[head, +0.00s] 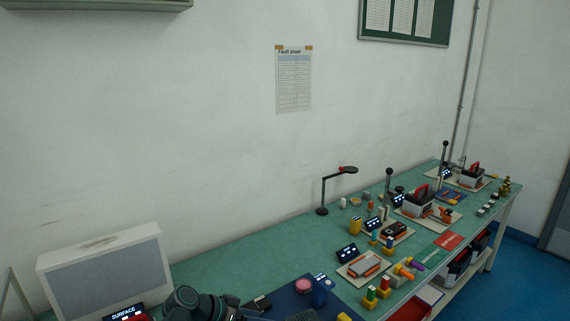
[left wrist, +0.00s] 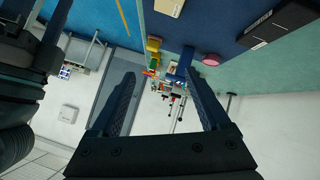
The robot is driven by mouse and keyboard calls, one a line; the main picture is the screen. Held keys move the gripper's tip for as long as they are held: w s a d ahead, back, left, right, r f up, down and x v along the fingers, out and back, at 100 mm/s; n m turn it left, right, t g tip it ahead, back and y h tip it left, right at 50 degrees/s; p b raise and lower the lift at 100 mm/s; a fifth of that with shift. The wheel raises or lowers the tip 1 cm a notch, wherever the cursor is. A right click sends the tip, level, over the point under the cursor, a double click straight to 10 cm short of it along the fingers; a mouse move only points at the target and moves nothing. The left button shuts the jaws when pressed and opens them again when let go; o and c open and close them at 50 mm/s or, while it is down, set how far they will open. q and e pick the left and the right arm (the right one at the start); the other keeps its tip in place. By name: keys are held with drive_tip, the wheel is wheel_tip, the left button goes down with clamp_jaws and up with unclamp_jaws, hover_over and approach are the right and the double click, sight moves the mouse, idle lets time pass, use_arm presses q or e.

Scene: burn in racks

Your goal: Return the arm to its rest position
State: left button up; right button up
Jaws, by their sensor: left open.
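My left arm (head: 190,302) shows at the bottom edge of the head view, low in front of the bench. My left gripper (left wrist: 160,90) shows in the left wrist view with its two fingers spread apart. Nothing is between the fingers. The gripper fingertips are not clear in the head view. My right gripper cannot be made out in the head view.
A long green bench (head: 240,262) runs to the right with several test stations on it. A grey-fronted box (head: 100,270) stands at the left. A blue mat (head: 290,301), a pink round item (head: 303,284) and a black lamp (head: 323,195) are on the bench.

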use_arm(q)
drive_tip(key=s+a+f+n+g+y, duration=0.4)
drive_tip(key=s+a+f+n+y, duration=0.35)
drive_tip(key=a+f+y, duration=0.2)
drive_tip(key=s+d+m+b, duration=0.1)
drive_tip(key=s+d, duration=0.1)
drive_tip(key=d, duration=0.1)
drive_tip(key=s+d+f+m+y, duration=0.1)
drive_tip(key=s+d, duration=0.1)
drive_tip(key=d, duration=0.1)
drive_tip(key=s+d+f+m+b, duration=0.1)
drive_tip(key=s+d, duration=0.1)
drive_tip(key=d, duration=0.1)
drive_tip(key=shift+d+m+g+b, duration=0.25)
drive_tip(key=shift+d+g+b, duration=0.05)
drive_tip(key=shift+d+g, duration=0.1)
drive_tip(key=shift+s+d, duration=0.2)
drive_tip(key=shift+d, duration=0.15)
